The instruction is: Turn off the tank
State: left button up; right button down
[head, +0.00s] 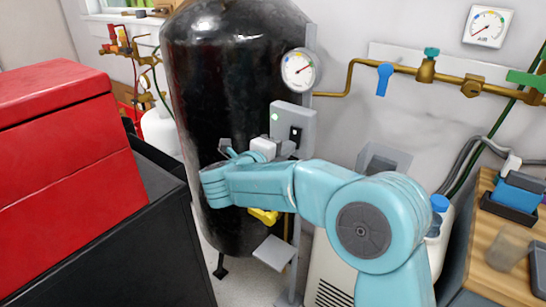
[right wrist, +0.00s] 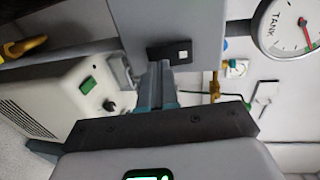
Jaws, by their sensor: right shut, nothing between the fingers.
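The tank (head: 240,60) is a large black upright cylinder in the head view. A grey switch box (head: 304,118) with a small green light and a black switch (head: 296,135) is mounted at its right side. In the right wrist view the box (right wrist: 150,18) shows the black switch with a white part (right wrist: 181,54). My right gripper (head: 288,149) is shut and empty, just below the switch; its fingertips (right wrist: 161,68) point at the box's switch area. I cannot tell whether they touch it. My left gripper is not in view.
A round gauge (head: 298,69) sits above the box, marked TANK in the right wrist view (right wrist: 291,25). A yellow handle (head: 264,216) is below my wrist. A red toolbox (head: 60,150) stands left. Brass piping with a blue lever (head: 384,79) runs along the wall.

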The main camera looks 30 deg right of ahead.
jog(key=shift+w+d+f, duration=0.1)
jog(key=shift+w+d, duration=0.15)
jog(key=shift+d, duration=0.3)
jog(key=b, duration=0.1)
jog(key=h+b, duration=0.1)
jog(key=shift+d+f+t+b, duration=0.1)
jog(key=shift+d+t+b, duration=0.15)
jog(key=shift+t+b, duration=0.1)
jog(key=f+v, duration=0.1)
jog(key=v, duration=1.5)
jog(key=shift+a+r+p, duration=0.25)
jog(key=shift+a+p, duration=0.05)
jog(key=shift+p, duration=0.15)
